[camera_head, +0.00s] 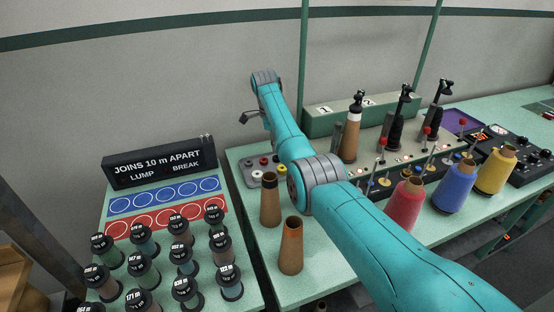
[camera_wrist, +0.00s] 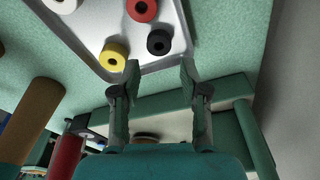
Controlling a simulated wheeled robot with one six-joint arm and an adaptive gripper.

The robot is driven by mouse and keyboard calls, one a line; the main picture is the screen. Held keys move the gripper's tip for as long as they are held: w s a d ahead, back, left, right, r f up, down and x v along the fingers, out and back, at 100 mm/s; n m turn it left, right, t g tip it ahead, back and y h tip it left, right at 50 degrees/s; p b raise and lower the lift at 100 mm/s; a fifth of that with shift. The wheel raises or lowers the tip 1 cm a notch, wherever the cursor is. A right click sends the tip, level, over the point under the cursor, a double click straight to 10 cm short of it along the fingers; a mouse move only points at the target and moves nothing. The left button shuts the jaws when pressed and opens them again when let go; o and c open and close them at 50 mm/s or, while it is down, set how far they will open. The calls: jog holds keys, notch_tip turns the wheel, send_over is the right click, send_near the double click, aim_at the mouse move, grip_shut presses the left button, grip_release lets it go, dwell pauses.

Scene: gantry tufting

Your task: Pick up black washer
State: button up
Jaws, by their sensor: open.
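The black washer (camera_wrist: 159,42) lies in a pale grey tray (camera_wrist: 176,18) in the wrist view, near the tray's edge. My gripper (camera_wrist: 160,68) is open and empty. Its two fingers point toward the tray, and the black washer shows just beyond and between the fingertips, apart from them. A yellow washer (camera_wrist: 112,57) lies left of the black one, a red washer (camera_wrist: 141,9) above it and a white washer (camera_wrist: 62,4) at the upper left. In the head view the tray (camera_head: 252,181) is partly hidden by my arm, and my gripper (camera_head: 246,117) shows only in small part.
Brown cones (camera_head: 291,248) stand in front of the tray. A rack with coloured cones (camera_head: 405,205) and dark tools is on the right. A black sign (camera_head: 160,162) and several labelled bobbins (camera_head: 228,280) are on the left. A green box (camera_head: 325,118) stands behind.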

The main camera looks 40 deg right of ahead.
notch_tip(320, 180, down, 5)
jog(key=shift+s, duration=0.1)
grip_shut()
dwell(0.3)
notch_tip(320, 180, up, 10)
dwell(0.5)
